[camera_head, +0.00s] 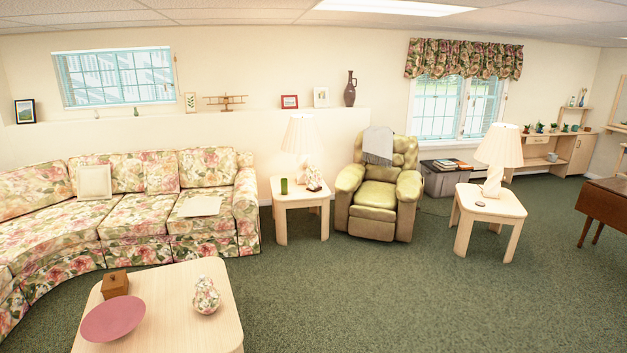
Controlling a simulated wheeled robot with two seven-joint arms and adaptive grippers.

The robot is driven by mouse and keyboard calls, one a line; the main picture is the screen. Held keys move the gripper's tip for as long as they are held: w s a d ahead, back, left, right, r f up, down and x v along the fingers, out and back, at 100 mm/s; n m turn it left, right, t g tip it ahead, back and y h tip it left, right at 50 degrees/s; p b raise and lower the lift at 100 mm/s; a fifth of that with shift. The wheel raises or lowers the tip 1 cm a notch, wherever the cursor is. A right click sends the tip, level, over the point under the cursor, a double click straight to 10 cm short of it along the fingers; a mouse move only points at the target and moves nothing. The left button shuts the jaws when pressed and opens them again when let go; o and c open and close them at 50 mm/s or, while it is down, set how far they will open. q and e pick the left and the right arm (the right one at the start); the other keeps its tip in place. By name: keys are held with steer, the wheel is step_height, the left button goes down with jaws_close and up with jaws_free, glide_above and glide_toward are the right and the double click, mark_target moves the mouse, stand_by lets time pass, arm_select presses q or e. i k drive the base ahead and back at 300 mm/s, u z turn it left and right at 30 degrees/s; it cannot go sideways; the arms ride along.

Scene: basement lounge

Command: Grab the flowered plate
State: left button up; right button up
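A round pink plate or shallow dish (113,318) rests on the light wooden coffee table (185,329) at the bottom left. I cannot make out a flower pattern on it, and no other plate is clearly seen. A small rounded jar or vase with a flowered pattern (206,296) stands to its right on the same table. A brown wooden box (115,284) stands just behind the plate. Neither of my grippers shows in the head view.
A flowered sofa (142,222) curves behind and left of the coffee table. A green armchair (378,195) stands between two side tables with lamps (300,194) (488,202). Open green carpet (390,290) lies right of the coffee table. A brown table (607,200) stands at the right edge.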

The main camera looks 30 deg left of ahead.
mark_target(312, 175)
steer(key=u, duration=0.9)
steer(key=i, duration=5.25)
steer(key=u, duration=1.05)
steer(key=i, duration=2.6)
